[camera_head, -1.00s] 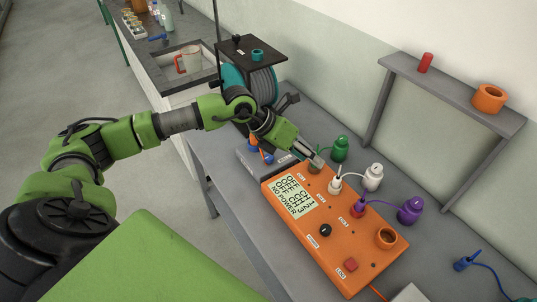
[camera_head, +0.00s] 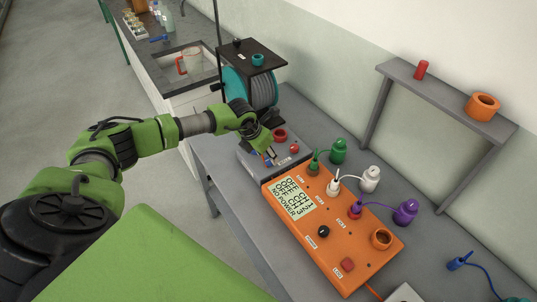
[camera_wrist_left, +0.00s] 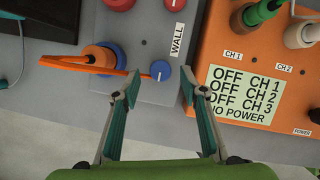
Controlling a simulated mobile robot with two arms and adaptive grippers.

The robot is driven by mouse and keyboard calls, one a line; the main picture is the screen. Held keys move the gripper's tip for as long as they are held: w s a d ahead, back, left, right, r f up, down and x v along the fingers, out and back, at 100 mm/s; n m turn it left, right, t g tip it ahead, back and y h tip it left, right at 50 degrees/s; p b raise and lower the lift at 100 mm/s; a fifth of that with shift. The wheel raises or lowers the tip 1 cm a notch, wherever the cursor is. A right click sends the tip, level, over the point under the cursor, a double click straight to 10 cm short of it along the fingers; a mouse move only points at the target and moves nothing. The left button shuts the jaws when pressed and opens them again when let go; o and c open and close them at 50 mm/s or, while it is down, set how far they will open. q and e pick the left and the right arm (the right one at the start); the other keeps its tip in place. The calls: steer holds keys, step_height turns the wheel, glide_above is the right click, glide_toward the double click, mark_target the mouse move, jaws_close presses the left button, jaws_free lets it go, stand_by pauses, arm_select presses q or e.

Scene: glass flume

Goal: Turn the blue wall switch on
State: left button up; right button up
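A grey wall box (camera_head: 250,160) marked WALL stands at the far end of the orange unit; it also shows in the left wrist view (camera_wrist_left: 150,25). The small round blue switch (camera_wrist_left: 160,70) sits near the box's front edge. My left gripper (camera_wrist_left: 161,86) is open and empty, with its two fingertips on either side of the blue switch in the picture. I cannot tell whether they touch it. In the head view my left gripper (camera_head: 270,156) is over the wall box and partly hides it. My right gripper is not in view.
A blue plug with an orange lever-like part (camera_wrist_left: 88,65) is left of the switch. A red knob (camera_head: 294,148) and red ring (camera_head: 280,135) are on the wall box. The orange unit (camera_head: 330,225) reads OFF on its channels and NO POWER. A cable reel (camera_head: 262,88) stands behind.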

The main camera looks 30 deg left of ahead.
mark_target(268, 159)
arm_select(q)
steer(key=shift+x, duration=1.45)
steer(key=c, duration=1.1)
steer(key=shift+f, duration=0.1)
steer(key=m+b, duration=0.2)
steer(key=b, duration=0.1)
steer(key=m+h+b, duration=0.1)
steer(key=m+b, duration=0.1)
steer(key=b, duration=0.2)
steer(key=m+h+b, duration=0.1)
steer(key=m+b, duration=0.1)
steer(key=b, duration=0.1)
steer(key=shift+w+a+f+g+b, duration=0.15)
steer(key=shift+f+g+b, duration=0.1)
steer(key=shift+g+b, duration=0.15)
steer(key=m+g+h+b, duration=0.1)
steer(key=m+b, duration=0.3)
steer(key=m+g+b, duration=0.1)
steer(key=m+b, duration=0.2)
steer(key=b, duration=0.1)
steer(key=shift+w+r+m+h+b, duration=0.1)
steer(key=shift+r+m+h+b, duration=0.1)
steer(key=shift+m+h+b, duration=0.2)
steer(key=shift+r+m+g+b, duration=0.2)
steer(key=shift+m+g+b, duration=1.1)
steer(key=shift+m, duration=0.8)
